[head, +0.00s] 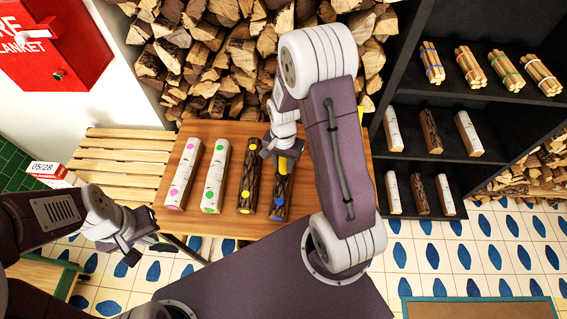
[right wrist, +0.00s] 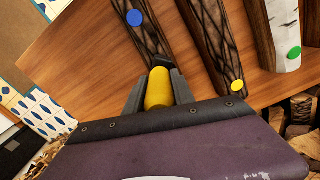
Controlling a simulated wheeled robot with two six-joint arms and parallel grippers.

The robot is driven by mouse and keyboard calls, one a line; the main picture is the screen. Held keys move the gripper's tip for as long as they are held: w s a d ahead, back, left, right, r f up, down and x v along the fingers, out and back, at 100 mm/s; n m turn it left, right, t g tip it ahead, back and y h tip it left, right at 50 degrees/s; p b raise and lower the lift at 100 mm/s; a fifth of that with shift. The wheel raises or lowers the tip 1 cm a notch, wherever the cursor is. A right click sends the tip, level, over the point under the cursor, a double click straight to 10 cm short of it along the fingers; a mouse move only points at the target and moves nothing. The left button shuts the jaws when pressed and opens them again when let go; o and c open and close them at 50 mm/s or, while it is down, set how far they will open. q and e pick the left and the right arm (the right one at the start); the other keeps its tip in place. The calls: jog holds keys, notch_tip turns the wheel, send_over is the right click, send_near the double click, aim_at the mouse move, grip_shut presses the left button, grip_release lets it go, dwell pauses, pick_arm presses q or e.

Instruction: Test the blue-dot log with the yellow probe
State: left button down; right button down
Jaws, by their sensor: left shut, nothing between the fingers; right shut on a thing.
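The blue-dot log (head: 281,192) is dark-barked and lies on the wooden table, rightmost of the row. It also shows in the right wrist view (right wrist: 150,40). My right gripper (head: 283,153) is shut on the yellow probe (right wrist: 159,88), over the far part of the blue-dot log. The probe's dark tip points at the log's bark in the right wrist view; I cannot tell whether it touches. The probe's yellow body also shows in the head view (head: 283,166). My left gripper (head: 135,253) is shut and empty, left of the table's front edge.
On the table (head: 330,170), left of the blue-dot log, lie a yellow-dot dark log (head: 249,183), a green-dot birch log (head: 215,178) and a pink-dot birch log (head: 183,176). Stacked firewood (head: 220,50) is behind. A slatted bench (head: 120,155) stands left, a black shelf (head: 430,100) right.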

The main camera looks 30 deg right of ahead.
notch_tip(320, 180, up, 7)
jog(key=p, duration=0.6)
jog(key=shift+w, duration=0.1)
jog(key=shift+f, duration=0.15)
dwell(0.7)
jog(key=shift+w+a+f+b, duration=0.1)
jog(key=shift+w+a+b, duration=0.15)
jog(key=shift+b, duration=0.2)
jog(key=a+r+n, duration=0.1)
jog(key=n, duration=0.2)
jog(key=a+r+n+b, duration=0.1)
jog(key=n, duration=0.2)
jog(key=a+r+n, duration=0.1)
jog(key=n, duration=0.2)
jog(key=shift+s+a+n+b, duration=0.2)
jog(key=shift+s+n+b, duration=0.05)
jog(key=shift+n+b, duration=0.15)
